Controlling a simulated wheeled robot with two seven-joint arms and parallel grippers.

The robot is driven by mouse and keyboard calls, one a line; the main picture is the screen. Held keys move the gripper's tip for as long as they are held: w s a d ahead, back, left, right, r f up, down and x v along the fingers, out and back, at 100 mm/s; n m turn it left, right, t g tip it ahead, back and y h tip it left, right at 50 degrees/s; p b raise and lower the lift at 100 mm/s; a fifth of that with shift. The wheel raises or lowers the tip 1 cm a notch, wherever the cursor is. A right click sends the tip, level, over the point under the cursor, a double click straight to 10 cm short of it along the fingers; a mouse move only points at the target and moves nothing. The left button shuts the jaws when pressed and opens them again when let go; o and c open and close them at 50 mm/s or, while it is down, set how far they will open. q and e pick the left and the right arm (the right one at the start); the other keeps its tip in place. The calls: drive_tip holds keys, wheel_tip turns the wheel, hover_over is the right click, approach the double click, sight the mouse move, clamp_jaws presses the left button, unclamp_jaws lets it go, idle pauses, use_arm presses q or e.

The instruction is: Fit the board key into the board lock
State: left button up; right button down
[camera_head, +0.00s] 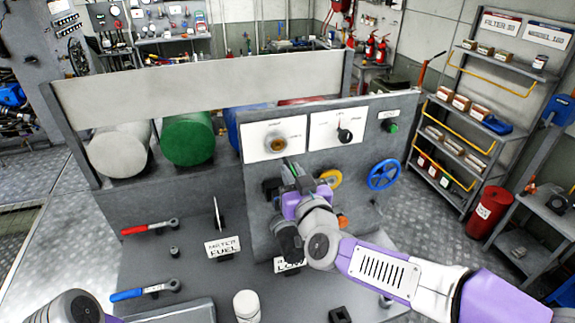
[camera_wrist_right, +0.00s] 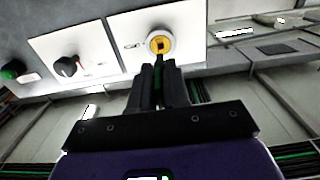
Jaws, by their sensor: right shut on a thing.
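The board lock (camera_head: 277,144) is a round brass-coloured cylinder on the left white plate of the grey control board. It also shows in the right wrist view (camera_wrist_right: 160,45), with a small dark slot in its yellow face. My right gripper (camera_head: 291,170) is just below and in front of the lock, pointing up at the board. In the right wrist view its fingers are shut on the board key (camera_wrist_right: 159,62), a thin dark piece largely hidden between them. The key's tip is close below the slot; I cannot tell whether it touches the lock. My left gripper is out of view.
Beside the lock are a black knob (camera_head: 345,134) and a green button (camera_head: 393,127). A yellow wheel (camera_head: 330,179) and a blue handwheel (camera_head: 384,174) stick out to the right of my gripper.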

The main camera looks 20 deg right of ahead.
sight(287, 161)
drive_tip(key=shift+s+r, duration=0.3)
drive_tip(key=shift+s, duration=0.65)
drive_tip(key=shift+w+f, duration=0.1)
drive_tip(key=shift+f, duration=0.05)
drive_tip(key=shift+w, duration=0.4)
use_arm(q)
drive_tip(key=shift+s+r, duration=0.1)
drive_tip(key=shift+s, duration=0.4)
use_arm(e)
drive_tip(key=shift+w, duration=2.35)
drive_tip(key=shift+a, duration=0.1)
drive_tip(key=shift+w, duration=1.5)
drive_tip(key=c, duration=1)
unclamp_jaws()
drive_tip(key=shift+c, duration=0.2)
drive_tip(key=shift+s, duration=0.1)
